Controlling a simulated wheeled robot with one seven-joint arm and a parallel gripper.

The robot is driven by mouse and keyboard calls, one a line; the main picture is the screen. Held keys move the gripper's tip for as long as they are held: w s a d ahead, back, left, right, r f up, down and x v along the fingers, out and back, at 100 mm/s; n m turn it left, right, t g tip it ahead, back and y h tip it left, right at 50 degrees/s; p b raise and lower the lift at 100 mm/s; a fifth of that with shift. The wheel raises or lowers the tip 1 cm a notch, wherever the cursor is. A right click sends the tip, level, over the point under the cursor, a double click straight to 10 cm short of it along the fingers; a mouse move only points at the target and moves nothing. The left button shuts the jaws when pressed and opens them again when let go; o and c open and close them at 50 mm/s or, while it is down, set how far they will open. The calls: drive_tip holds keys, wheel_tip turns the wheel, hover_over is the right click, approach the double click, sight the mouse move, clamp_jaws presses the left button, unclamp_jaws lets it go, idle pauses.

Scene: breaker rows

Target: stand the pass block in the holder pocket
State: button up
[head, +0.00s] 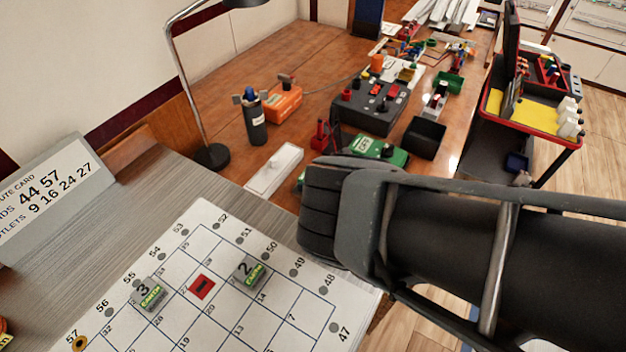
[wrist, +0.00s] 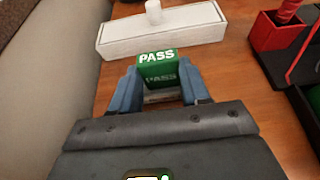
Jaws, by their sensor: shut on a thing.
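The green pass block (wrist: 157,71) is held between the two blue-grey fingers of my gripper (wrist: 158,82) in the wrist view, its white PASS lettering facing the camera. A long white block with an upright white peg (wrist: 165,33) lies just beyond it on the wooden bench; it also shows in the head view (head: 275,171), left of my wrist. A gap between the pass block and the white block cannot be judged. No holder pocket can be made out clearly. In the head view my dark wrist hides the fingers.
A numbered grid board (head: 215,255) carries two grey-green blocks and a red tile. A lamp base (head: 212,157), black canister (head: 254,122), orange box (head: 283,102), black control box (head: 367,107), green meter (head: 378,148) and black bin (head: 426,138) stand on the bench.

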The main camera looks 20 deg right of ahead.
drive_tip(key=shift+f, duration=0.1)
drive_tip(key=shift+f, duration=0.1)
drive_tip(key=o, duration=1.1)
drive_tip(key=shift+o, duration=0.2)
drive_tip(key=shift+r+v, duration=0.2)
drive_tip(key=shift+v, duration=3.65)
drive_tip(key=shift+w, duration=0.1)
